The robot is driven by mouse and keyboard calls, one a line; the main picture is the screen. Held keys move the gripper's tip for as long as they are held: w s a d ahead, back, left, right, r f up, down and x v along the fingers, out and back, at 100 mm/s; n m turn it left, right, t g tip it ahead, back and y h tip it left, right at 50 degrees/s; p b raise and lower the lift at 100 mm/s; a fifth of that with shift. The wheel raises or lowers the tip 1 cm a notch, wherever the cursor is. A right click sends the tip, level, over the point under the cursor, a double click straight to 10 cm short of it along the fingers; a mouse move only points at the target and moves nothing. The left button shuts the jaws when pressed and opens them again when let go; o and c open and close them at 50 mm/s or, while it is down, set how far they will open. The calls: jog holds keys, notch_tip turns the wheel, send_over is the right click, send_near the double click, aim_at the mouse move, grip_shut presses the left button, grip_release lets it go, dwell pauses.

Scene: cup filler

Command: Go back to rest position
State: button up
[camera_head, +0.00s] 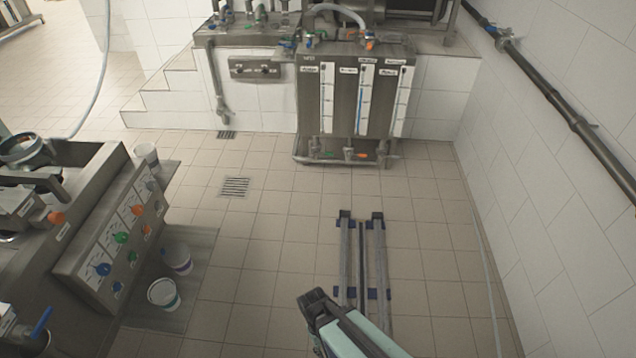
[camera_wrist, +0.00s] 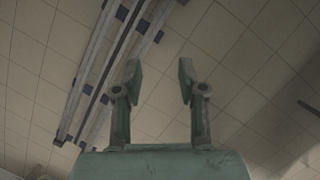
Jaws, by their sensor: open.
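My gripper (camera_wrist: 160,82) shows in the wrist view with its two fingers apart and nothing between them. Behind the fingers are only floor tiles and, to the left, the floor rail (camera_wrist: 108,65). In the head view part of my arm shows at the bottom centre, over the near end of the rail (camera_head: 362,260). The fingers cannot be made out there. My gripper touches nothing that I can see.
The filler machine (camera_head: 115,235) with coloured knobs stands at the left. White cups (camera_head: 164,293) (camera_head: 177,257) are beside it, and another cup (camera_head: 146,154) is at its back corner. A steel tank unit (camera_head: 343,95) stands at the back. Floor around the rail is clear.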

jog(key=s+d+f+m+g+y, duration=0.1)
jog(key=s+d+f+m+g, duration=0.15)
jog(key=s+d, duration=0.35)
jog(key=s+d+f+m+g+y, duration=0.1)
jog(key=s+d+f+m, duration=0.25)
jog(key=d, duration=0.45)
notch_tip(320, 180, down, 15)
jog(key=s+b, duration=0.1)
jog(key=b, duration=1.4)
jog(key=shift+d+f+b, duration=0.2)
jog(key=shift+b, duration=0.2)
